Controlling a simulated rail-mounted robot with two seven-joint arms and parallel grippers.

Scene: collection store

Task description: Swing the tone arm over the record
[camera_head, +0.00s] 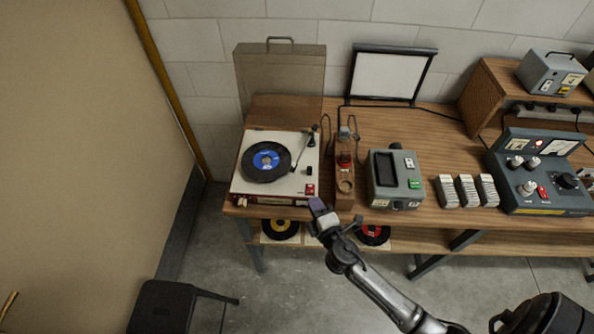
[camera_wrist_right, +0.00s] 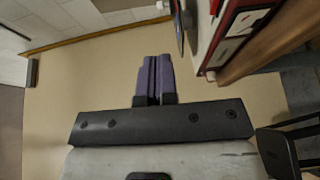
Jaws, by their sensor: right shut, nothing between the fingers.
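The record player (camera_head: 283,193) stands at the left end of the wooden bench with its lid raised. A black record with a blue label (camera_head: 266,161) lies on it. My right gripper (camera_head: 317,206) is in front of the bench edge, just below the player's front right corner. Its purple fingers (camera_wrist_right: 155,76) are together and empty. The player's red side (camera_wrist_right: 236,32) shows at upper right in the wrist view. My left gripper is out of view.
A grey console (camera_head: 540,172) is farther right. Records lie on the lower shelf. A dark stool (camera_head: 165,305) is at lower left.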

